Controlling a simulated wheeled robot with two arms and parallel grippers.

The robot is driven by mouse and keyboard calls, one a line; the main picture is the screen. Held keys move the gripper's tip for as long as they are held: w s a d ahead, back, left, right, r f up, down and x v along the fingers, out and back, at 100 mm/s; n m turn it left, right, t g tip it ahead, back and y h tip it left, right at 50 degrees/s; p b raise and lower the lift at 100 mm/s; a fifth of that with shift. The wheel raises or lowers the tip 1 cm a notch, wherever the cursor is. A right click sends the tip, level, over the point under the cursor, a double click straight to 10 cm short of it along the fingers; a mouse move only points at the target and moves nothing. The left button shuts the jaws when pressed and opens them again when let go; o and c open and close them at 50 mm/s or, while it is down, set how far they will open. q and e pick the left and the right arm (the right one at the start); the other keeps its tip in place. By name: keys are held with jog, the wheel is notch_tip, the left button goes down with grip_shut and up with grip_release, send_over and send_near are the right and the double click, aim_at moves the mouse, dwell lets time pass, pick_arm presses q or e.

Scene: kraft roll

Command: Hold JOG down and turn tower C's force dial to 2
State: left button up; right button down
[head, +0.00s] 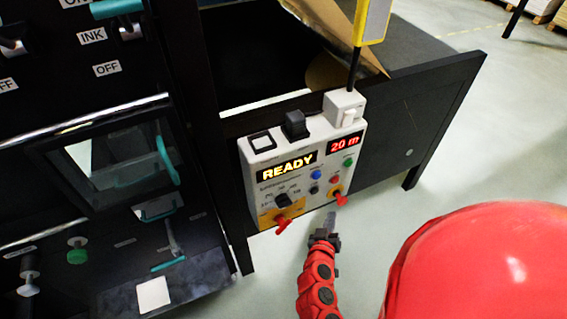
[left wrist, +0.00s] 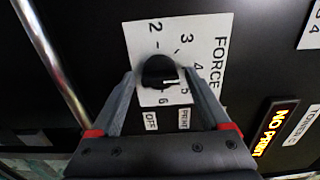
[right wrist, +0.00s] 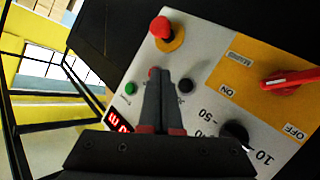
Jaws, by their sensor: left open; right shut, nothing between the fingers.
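The force dial (left wrist: 160,72) is a black knob on a white FORCE plate (left wrist: 205,50) in the left wrist view. Its white mark faces lower right, roughly towards 5. My left gripper (left wrist: 160,78) is open, with a finger on each side of the knob; contact cannot be told. My right gripper (head: 331,217) is shut and empty at the lower edge of the grey control box (head: 265,160). In the right wrist view, its closed tips (right wrist: 159,76) are over the small buttons, between a red one and a black one. The JOG lettering is not readable.
The box shows READY (head: 287,167) and 20 m (head: 344,144). A red mushroom button (right wrist: 161,28) and red rotary handle (right wrist: 287,80) flank the small buttons. An amber display (left wrist: 276,126) is right of the dial. The dark press (head: 100,110) fills the left; floor is open at right.

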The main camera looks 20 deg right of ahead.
aim_at(314, 191)
jog(key=w, duration=0.6)
jog(key=shift+w, duration=0.35)
dwell(1.6)
jog(key=shift+w, duration=0.45)
jog(key=shift+w, duration=0.45)
dwell(1.2)
